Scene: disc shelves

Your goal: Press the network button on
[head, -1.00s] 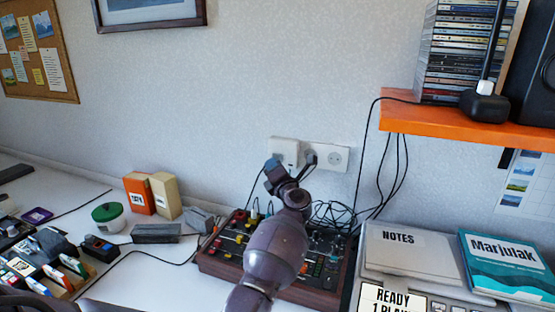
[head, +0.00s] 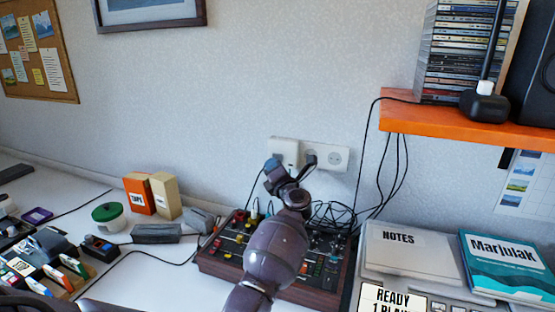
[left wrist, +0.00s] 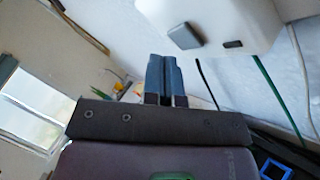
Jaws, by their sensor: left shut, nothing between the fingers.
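A white box (left wrist: 215,18) is at the top of the left wrist view, with a grey square button (left wrist: 185,36) and a small dark slot on its face. It seems to be the left part of the white wall socket panel (head: 291,147) in the head view; no network label is readable. My left gripper (head: 272,164) is shut and empty in front of this part of the wall. In the left wrist view its fingertips (left wrist: 163,60) point up, just below and left of the grey button, apparently apart from it. My right gripper is not in view.
A mixing console (head: 225,262) with knobs and tangled cables lies below my left arm. A grey case marked NOTES (head: 400,262) and a teal book (head: 505,265) are at right. An orange shelf (head: 465,125) juts out above them. The wall left of the socket is clear.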

